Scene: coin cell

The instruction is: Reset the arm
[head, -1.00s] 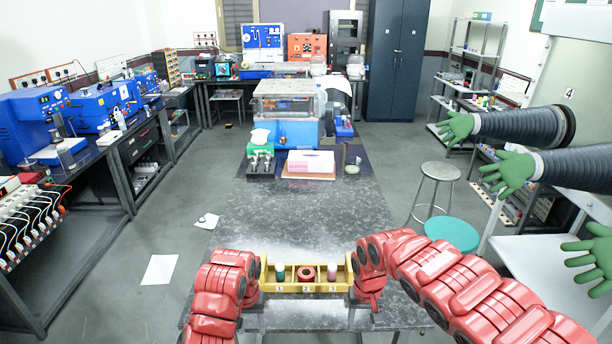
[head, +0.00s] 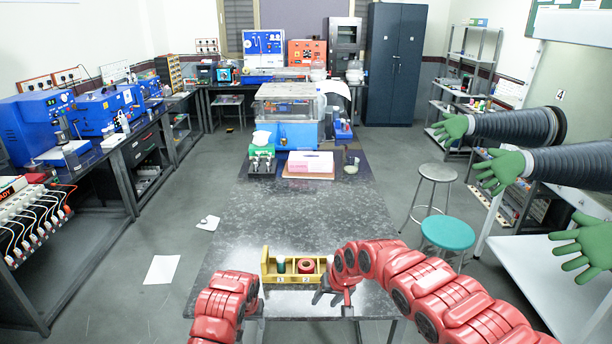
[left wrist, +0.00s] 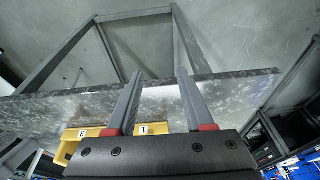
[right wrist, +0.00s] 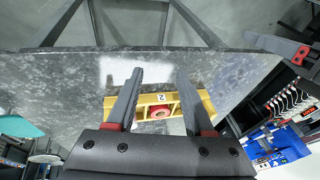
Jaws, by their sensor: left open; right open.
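A yellow tray (head: 267,269) rests on the dark speckled table (head: 340,215), near its front. It holds a green-topped item (head: 281,267) and a red ring-shaped roll (head: 306,266); my right arm hides its right end. My left gripper (head: 258,303) is at the tray's front left, apart from it. My right gripper (head: 336,297) is in front of the tray's right part.
Stools (head: 447,232) stand to the right. Green hands (head: 498,172) reach in from the right. The middle of the table is clear.

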